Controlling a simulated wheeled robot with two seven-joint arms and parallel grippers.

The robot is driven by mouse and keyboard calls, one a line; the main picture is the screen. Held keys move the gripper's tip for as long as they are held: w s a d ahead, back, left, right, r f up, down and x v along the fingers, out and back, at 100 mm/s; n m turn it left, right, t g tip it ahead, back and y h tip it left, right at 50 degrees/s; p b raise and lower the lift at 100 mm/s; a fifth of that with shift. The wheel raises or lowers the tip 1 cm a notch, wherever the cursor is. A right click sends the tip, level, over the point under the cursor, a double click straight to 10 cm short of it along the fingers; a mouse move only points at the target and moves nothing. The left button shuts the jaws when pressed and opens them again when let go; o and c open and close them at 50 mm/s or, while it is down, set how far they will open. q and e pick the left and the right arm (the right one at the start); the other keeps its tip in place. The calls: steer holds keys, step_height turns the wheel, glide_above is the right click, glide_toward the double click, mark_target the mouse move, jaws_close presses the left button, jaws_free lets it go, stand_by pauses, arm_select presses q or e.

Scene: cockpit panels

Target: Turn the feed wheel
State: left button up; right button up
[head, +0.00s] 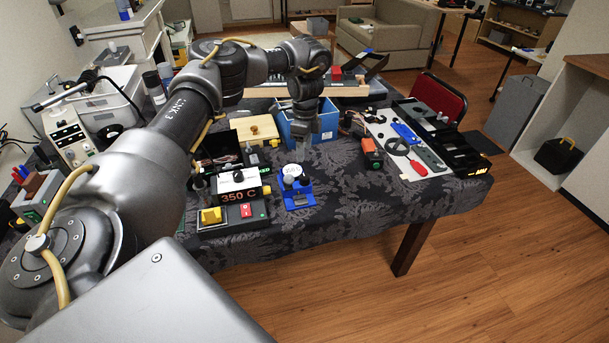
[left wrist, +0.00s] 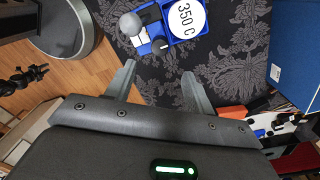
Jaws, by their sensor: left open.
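A small blue unit (head: 298,199) stands near the front edge of the cloth-covered table, with a pale round top (head: 291,171) and a dark knob. I cannot tell for sure which part is the feed wheel. My left gripper (head: 301,152) is just behind and above the unit, pointing down. In the wrist view its open, empty fingers (left wrist: 158,70) are apart from the unit. My right gripper is out of view.
A blue bin (head: 308,125) is behind my gripper. An orange-and-black device (head: 371,153) and a white tool board (head: 382,132) lie right. Patterned cloth is bare between them.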

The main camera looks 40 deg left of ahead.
mark_target(305, 176)
arm_select(q)
step_height(305, 176, down, 11)
steer(key=shift+s+d+r+p, duration=0.1)
steer(key=shift+s+p, duration=0.05)
steer(key=shift+p, duration=0.75)
steer(key=c, duration=1)
steer(key=shift+o, duration=0.2)
steer(key=shift+m, duration=0.4)
steer(key=m, duration=0.4)
steer(key=shift+m, duration=0.4)
steer(key=m, duration=0.6)
steer(key=m+b, duration=0.1)
steer(key=m, duration=0.5)
steer(key=shift+d+m+y, duration=0.1)
steer(key=shift+m+y, duration=0.2)
steer(key=shift+m, duration=0.1)
steer(key=m+b, duration=0.1)
steer(key=m, duration=0.4)
